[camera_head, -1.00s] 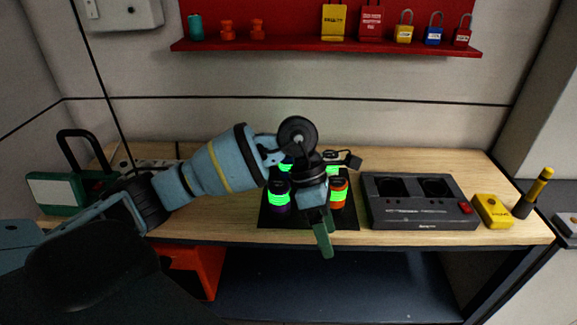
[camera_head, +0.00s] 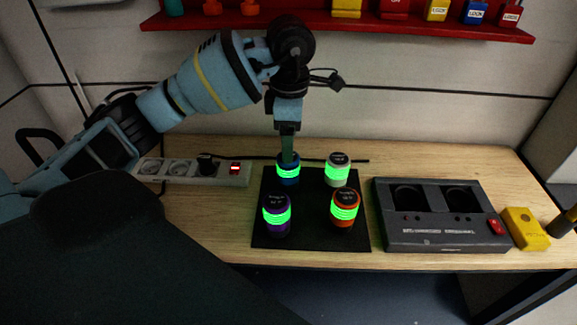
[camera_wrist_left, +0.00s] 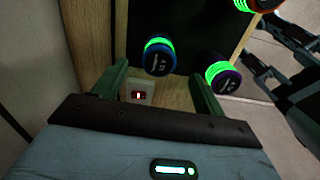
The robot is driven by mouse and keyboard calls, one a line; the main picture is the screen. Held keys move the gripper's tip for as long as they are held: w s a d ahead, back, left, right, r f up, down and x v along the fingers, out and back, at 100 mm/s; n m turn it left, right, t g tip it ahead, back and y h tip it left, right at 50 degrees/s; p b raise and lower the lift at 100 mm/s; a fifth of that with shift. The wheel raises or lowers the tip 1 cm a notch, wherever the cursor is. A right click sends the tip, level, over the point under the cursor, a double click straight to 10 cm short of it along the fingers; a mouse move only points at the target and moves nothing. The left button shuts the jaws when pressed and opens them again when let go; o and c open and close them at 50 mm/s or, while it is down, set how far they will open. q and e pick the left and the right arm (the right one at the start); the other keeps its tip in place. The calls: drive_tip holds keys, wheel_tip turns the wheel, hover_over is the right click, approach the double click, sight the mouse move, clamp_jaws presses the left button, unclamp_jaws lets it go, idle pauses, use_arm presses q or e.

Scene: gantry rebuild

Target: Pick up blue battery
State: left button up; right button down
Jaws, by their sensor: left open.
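The blue battery (camera_head: 288,170) stands upright at the back left of a black mat (camera_head: 311,242), with a green glowing band around it. My left gripper (camera_head: 287,150) points down right at the blue battery and hides part of its top in the head view. In the left wrist view the blue battery (camera_wrist_left: 159,57) shows ahead, between the lines of the two open green fingers (camera_wrist_left: 155,82). No hold on it shows. A white battery (camera_head: 338,170), a purple battery (camera_head: 277,215) and an orange battery (camera_head: 344,207) stand on the same mat.
A dark charger with two round wells (camera_head: 432,238) and a yellow box (camera_head: 525,229) stand to the right. A white power strip (camera_head: 190,172) lies to the left. A red shelf (camera_head: 350,28) hangs on the back wall above the wooden bench (camera_head: 220,218).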

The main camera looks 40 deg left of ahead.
use_arm(q)
drive_tip(key=shift+s+d+f, duration=0.1)
drive_tip(key=shift+s+f, duration=0.05)
drive_tip(key=shift+f, duration=1.2)
drive_tip(key=shift+a+f+p, duration=0.15)
drive_tip(key=shift+f, duration=1.15)
drive_tip(key=shift+a+f+p, duration=0.1)
drive_tip(key=shift+f+p, duration=0.05)
drive_tip(key=shift+f, duration=1.1)
drive_tip(key=shift+c, duration=0.2)
drive_tip(key=c, duration=1.2)
drive_tip(key=shift+c, duration=0.4)
drive_tip(key=shift+r, duration=0.1)
wheel_tip(320, 180, up, 10)
